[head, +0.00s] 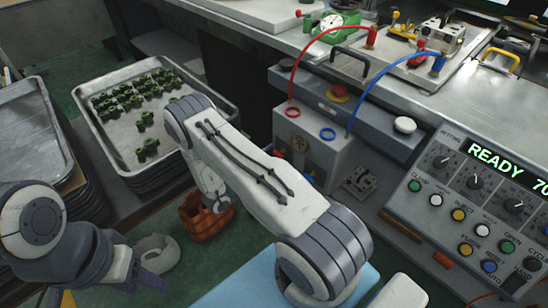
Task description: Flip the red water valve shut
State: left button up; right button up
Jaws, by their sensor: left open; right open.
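A red hose with a red ring fitting (293,111) and a blue hose with a blue ring fitting (327,134) join the top of a grey box (325,155). Small red parts (281,152) show on the box's left side, partly hidden by my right forearm; I cannot tell which is the water valve's handle or how it is turned. My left gripper (148,279) is open and empty at lower left, far from the box. My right arm crosses the middle. My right gripper (217,203) is open, pointing down left of the box, its fingers barely distinguishable and apart from the box.
A metal tray (109,158) of green parts stands at upper left. An orange basket (199,226) and a pale round container (161,251) are below it. A control panel (460,205) reading READY is at right. Above the box are a red stop button (340,90) and fixtures.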

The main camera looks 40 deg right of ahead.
jog(key=shift+d, duration=0.2)
jog(key=shift+c, duration=0.3)
grip_shut()
jog(key=shift+n+p, duration=0.3)
jog(key=shift+n, duration=1.3)
jog(key=shift+o, duration=0.3)
grip_release()
jog(key=shift+a, duration=0.15)
